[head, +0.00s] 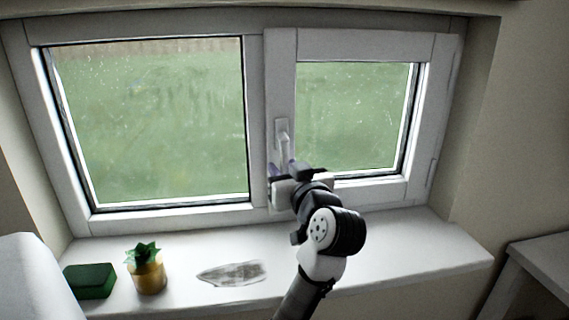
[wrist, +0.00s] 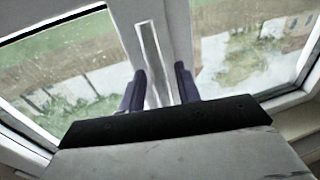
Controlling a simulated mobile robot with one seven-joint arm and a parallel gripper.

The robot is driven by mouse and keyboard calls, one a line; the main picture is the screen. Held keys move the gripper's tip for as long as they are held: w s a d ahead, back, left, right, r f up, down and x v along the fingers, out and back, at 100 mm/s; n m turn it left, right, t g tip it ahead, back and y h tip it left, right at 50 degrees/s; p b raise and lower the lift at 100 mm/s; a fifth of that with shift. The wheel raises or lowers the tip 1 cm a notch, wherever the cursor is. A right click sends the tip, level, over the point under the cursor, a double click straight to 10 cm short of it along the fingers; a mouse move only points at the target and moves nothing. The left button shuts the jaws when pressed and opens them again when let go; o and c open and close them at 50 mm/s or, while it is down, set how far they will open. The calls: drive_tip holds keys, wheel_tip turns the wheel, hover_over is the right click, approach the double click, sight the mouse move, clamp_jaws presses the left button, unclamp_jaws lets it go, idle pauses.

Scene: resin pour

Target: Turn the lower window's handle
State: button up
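The white window handle (head: 283,140) is on the upright frame between the two panes and hangs straight down in the head view. In the wrist view the handle (wrist: 152,60) is a pale upright bar running down between my fingers. My gripper (head: 279,171) is at the handle's lower end. In the wrist view my gripper (wrist: 160,80) has its dark fingers apart, one on each side of the handle. A narrow gap seems to show on the right side; contact on the left is unclear. The right window sash (head: 430,125) looks closed.
A white sill (head: 390,245) lies below the window. On it are a green sponge (head: 90,281), a small plant in a yellow pot (head: 148,275) and a grey flat patch (head: 232,273). The sill's right part is clear. A pale table (head: 540,262) stands at the right.

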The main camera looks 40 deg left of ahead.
drive_tip(key=shift+w+a, duration=0.2)
drive_tip(key=shift+a, duration=0.1)
clamp_jaws()
